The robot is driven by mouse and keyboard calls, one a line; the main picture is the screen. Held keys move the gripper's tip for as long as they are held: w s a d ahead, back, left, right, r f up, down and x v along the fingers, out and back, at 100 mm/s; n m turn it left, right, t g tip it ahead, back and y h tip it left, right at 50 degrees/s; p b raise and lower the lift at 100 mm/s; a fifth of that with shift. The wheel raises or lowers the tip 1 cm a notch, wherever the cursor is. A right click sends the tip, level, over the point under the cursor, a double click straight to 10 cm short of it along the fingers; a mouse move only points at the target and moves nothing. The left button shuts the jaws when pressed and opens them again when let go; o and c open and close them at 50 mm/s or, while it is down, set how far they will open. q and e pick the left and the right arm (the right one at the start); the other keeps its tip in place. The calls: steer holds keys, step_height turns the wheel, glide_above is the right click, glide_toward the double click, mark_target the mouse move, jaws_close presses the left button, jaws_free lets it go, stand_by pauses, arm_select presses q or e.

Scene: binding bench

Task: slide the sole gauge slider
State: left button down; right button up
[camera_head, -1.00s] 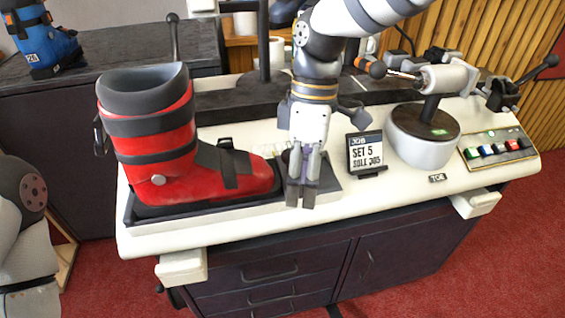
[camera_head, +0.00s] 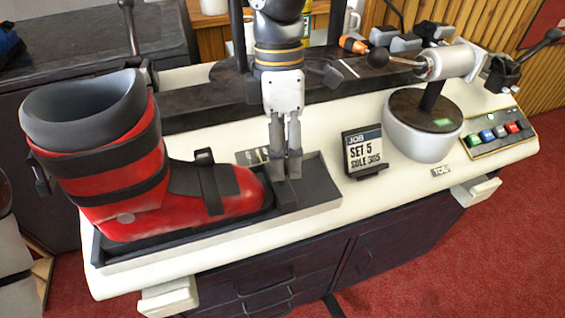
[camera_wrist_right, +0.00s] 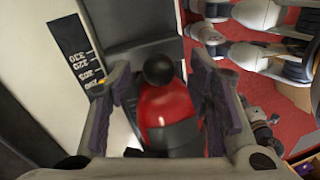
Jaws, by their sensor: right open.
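The sole gauge is a low tray (camera_head: 150,252) on the bench under a red ski boot (camera_head: 215,195). Its dark slider block (camera_head: 312,187) sits just right of the boot's toe. A black ball knob (camera_wrist_right: 158,69) stands there, between the fingers in the right wrist view; the fingers hide it in the head view. The size scale (camera_wrist_right: 75,50) runs along the gauge, with 330 and 320 readable. My right gripper (camera_head: 286,172) is open, pointing down around the knob, with gaps on both sides. My left gripper is not in view.
A job card reading "SET 5, SOLE 305" (camera_head: 364,151) stands right of the gauge. Beyond it are a round-based fixture (camera_head: 422,130) with a lever and a button panel (camera_head: 498,134). A dark raised base (camera_head: 200,105) lies behind the gauge. The bench's front strip is clear.

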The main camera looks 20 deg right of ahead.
steer(key=shift+s+f, duration=0.15)
steer(key=shift+f, duration=0.65)
steer(key=shift+s+f, duration=0.15)
steer(key=shift+f, duration=0.6)
steer(key=shift+c, duration=0.4)
